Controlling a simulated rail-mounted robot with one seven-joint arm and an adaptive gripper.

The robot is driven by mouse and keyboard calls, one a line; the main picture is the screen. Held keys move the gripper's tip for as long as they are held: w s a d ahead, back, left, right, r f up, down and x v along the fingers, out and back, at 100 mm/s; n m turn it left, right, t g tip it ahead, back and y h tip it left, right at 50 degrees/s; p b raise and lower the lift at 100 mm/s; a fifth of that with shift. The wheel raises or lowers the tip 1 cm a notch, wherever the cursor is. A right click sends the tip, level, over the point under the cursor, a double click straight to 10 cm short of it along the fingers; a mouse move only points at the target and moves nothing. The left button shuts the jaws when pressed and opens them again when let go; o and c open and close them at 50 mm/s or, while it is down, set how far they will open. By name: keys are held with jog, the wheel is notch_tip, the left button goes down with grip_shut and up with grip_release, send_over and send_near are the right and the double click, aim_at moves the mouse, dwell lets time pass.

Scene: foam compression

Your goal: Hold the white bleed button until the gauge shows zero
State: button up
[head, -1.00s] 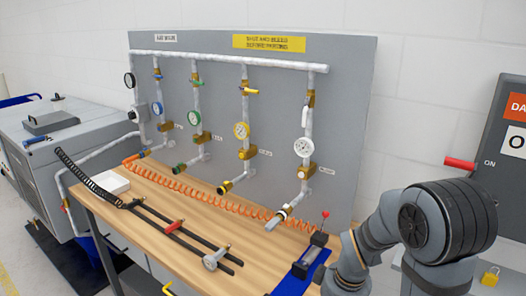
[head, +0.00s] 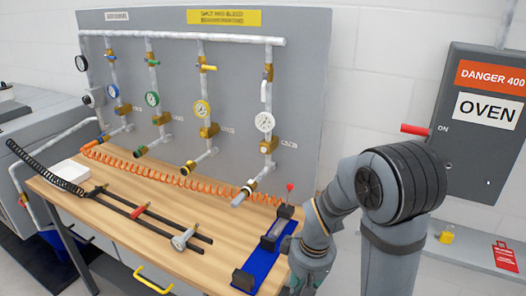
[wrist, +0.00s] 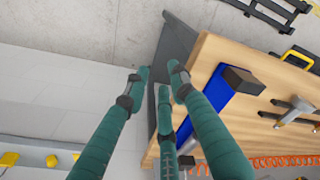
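The white branch is the rightmost pipe on the grey panel in the head view. It carries a white gauge (head: 264,122), a white lever (head: 264,92) above it and a brass block (head: 267,146) below it. The white bleed button is too small to make out, and so is the gauge needle's reading. My gripper (wrist: 158,80) shows in the wrist view with three green fingers spread apart and nothing between them. It is beside the bench end, away from the white branch.
The wooden bench (head: 115,210) holds an orange coiled hose (head: 150,172), black rails with clamps, a white tray (head: 70,171) and a blue fixture (head: 268,255) with a red-tipped lever. A grey oven box (head: 470,160) with a red handle is on the right wall.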

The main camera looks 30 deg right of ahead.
grip_shut()
dwell(1.4)
